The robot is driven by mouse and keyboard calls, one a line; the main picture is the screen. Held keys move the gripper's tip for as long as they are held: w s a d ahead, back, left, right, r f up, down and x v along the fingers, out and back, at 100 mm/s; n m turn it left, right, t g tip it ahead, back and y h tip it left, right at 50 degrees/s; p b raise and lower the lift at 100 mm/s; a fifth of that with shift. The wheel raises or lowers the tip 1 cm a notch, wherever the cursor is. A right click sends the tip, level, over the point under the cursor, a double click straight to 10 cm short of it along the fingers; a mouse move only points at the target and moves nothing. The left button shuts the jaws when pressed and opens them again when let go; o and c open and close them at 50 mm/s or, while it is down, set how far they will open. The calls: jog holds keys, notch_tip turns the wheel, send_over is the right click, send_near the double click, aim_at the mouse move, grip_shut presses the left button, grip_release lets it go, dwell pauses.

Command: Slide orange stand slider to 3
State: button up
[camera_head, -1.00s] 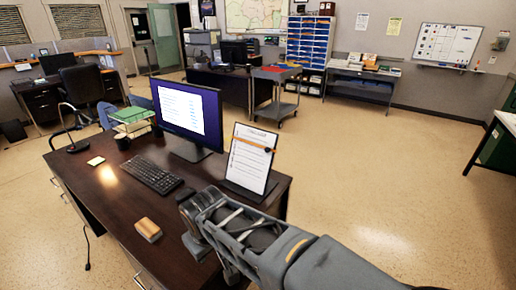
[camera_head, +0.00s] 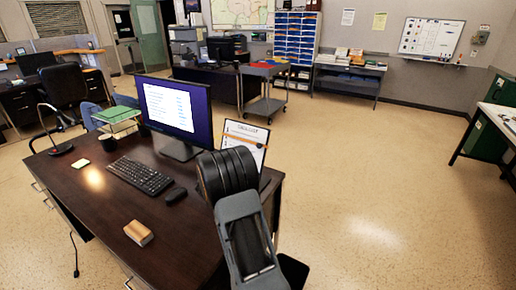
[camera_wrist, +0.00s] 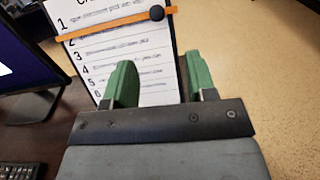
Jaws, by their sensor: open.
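The checklist stand (camera_wrist: 150,62) is a white sheet with numbered lines on a dark stand. In the head view, my arm hides its lower left part (camera_head: 247,130). The orange slider (camera_wrist: 105,26) is a thin bar across the sheet with a black round knob (camera_wrist: 157,13) near its right end. At the left edge the bar lies between numbers 1 and 2. My gripper (camera_wrist: 162,80) is open, its two green fingers in front of the sheet below the bar, with nothing between them but the sheet behind. The gripper itself is hidden in the head view.
The monitor stands just left of the stand. Floor to the right is open.

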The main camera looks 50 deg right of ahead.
aim_at(258, 146)
jog(key=p+x, duration=0.1)
jog(key=x, duration=0.6)
jog(key=p+x, duration=0.1)
jog(key=x, duration=0.6)
jog(key=shift+w, duration=0.25)
jog(key=shift+a, duration=0.1)
grip_shut()
